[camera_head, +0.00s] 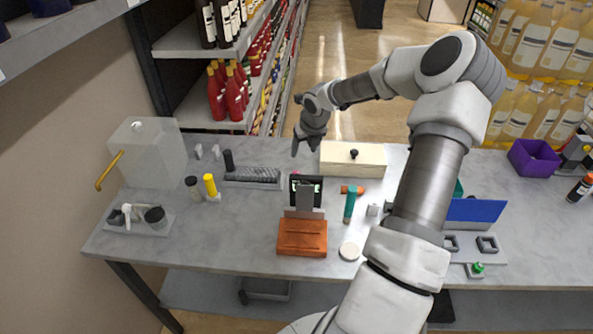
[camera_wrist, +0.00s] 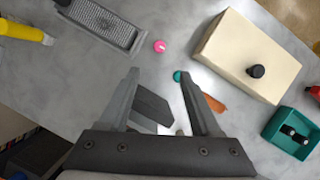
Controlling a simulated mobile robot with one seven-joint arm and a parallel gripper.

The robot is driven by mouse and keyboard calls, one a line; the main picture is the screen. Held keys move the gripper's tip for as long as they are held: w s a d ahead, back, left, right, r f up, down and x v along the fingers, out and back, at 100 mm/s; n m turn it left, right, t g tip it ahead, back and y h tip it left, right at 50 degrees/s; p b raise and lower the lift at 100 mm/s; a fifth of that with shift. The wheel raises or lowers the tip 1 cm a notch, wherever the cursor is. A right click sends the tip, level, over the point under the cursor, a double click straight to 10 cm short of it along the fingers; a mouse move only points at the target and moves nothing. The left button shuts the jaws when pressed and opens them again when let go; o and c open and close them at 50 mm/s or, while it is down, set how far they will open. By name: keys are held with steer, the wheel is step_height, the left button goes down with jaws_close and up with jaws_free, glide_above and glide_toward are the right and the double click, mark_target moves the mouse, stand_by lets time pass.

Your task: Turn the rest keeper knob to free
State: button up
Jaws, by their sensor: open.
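No part in view is labelled as the rest keeper knob, and I cannot tell which one it is. A small black knob (camera_head: 354,153) sits on top of a long cream box (camera_head: 340,168) at the back of the table. The same knob (camera_wrist: 256,71) and box (camera_wrist: 232,45) show in the wrist view, right of the fingers. Two dark knobs (camera_wrist: 291,132) lie in a green holder (camera_wrist: 281,119) at the right. My gripper (camera_head: 307,150) is open and empty, fingers down, above the table's back, left of the cream box. In the wrist view my gripper (camera_wrist: 157,76) straddles nothing it touches.
An orange block (camera_head: 303,240) with a dark screen (camera_head: 306,183) stands mid-table. A teal bottle (camera_head: 350,206) and a white disc (camera_head: 349,251) are beside it. A ridged grey tray (camera_head: 252,178), a yellow bottle (camera_head: 210,186) and a clear tank (camera_head: 148,153) stand left.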

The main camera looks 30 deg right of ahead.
mark_target(297, 171)
steer(key=x, duration=1.6)
steer(key=shift+s, duration=0.1)
jaws_close()
